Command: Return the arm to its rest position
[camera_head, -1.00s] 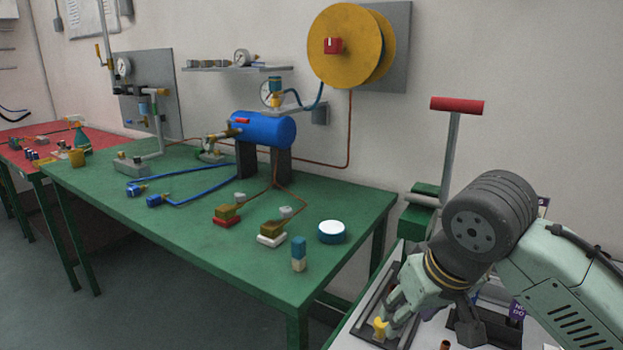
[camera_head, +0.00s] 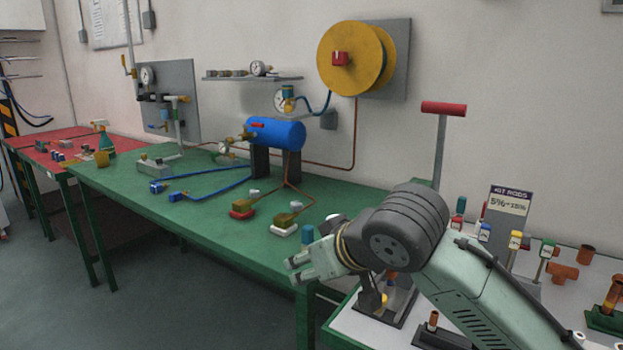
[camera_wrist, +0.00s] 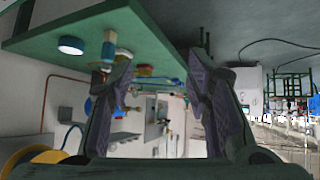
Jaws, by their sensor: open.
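My arm reaches in from the lower right of the head view. My gripper (camera_head: 292,271) points left, in front of the right end of the green table (camera_head: 150,195). In the wrist view, its two dark fingers stand well apart with nothing between them (camera_wrist: 158,80). The gripper is open and empty. My wrist hides part of the green table's right end and part of the white-topped bench.
A yellow piece (camera_head: 384,300) sits in a dark holder on the white bench (camera_head: 470,342). A red-topped lever (camera_head: 443,108) rises behind my arm. A blue tank (camera_head: 277,133) stands on the green table.

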